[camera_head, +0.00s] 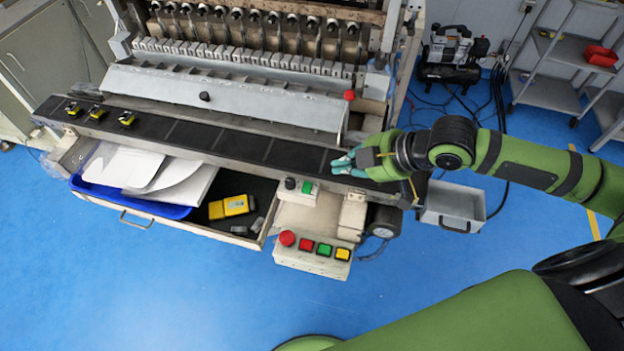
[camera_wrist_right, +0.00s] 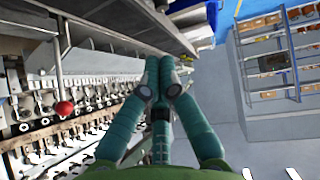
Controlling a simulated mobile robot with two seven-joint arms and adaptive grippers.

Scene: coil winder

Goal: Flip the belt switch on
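A small white control box (camera_head: 296,198) with a black knob (camera_head: 290,183) and a green button (camera_head: 307,187) is fixed to the front of the machine, just below the dark belt (camera_head: 245,148). I cannot tell which of these is the belt switch, or its setting. My right gripper (camera_head: 338,166) is over the belt's right end, up and to the right of this box, apart from it. In the right wrist view its teal fingers (camera_wrist_right: 160,68) lie together, shut with nothing visible between them. My left gripper is not in view.
A lower panel (camera_head: 312,258) has a red stop knob and several coloured buttons. An open drawer (camera_head: 150,215) holds a blue tray and a yellow tool. A grey bin (camera_head: 453,206) hangs at right. Several yellow-black parts (camera_head: 97,112) sit on the belt's left end.

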